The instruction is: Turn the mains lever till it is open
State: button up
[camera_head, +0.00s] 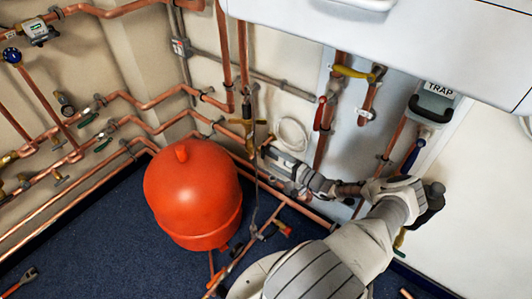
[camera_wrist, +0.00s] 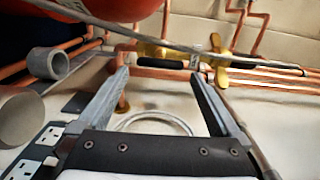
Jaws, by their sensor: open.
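A brass valve with a black-sleeved lever (camera_wrist: 165,62) lies ahead of my gripper in the wrist view, the lever running roughly along the copper pipe. In the head view the black lever (camera_head: 247,104) and the brass handle (camera_head: 246,122) show on the upright pipe behind the red vessel. No label tells which is the mains lever. My gripper (camera_wrist: 163,78) is open and empty, its fingers apart and pointing towards the valve, seemingly short of it. In the head view my gripper (camera_head: 266,148) is just below right of the valve.
A red vessel (camera_head: 190,195) stands left of my gripper. A thin grey line (camera_wrist: 150,38) crosses in front of the valve. A white boiler casing (camera_head: 400,40) overhangs at upper right. Copper pipes line the walls.

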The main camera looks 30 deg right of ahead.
jog(key=p+v, duration=0.1)
jog(key=v, duration=1)
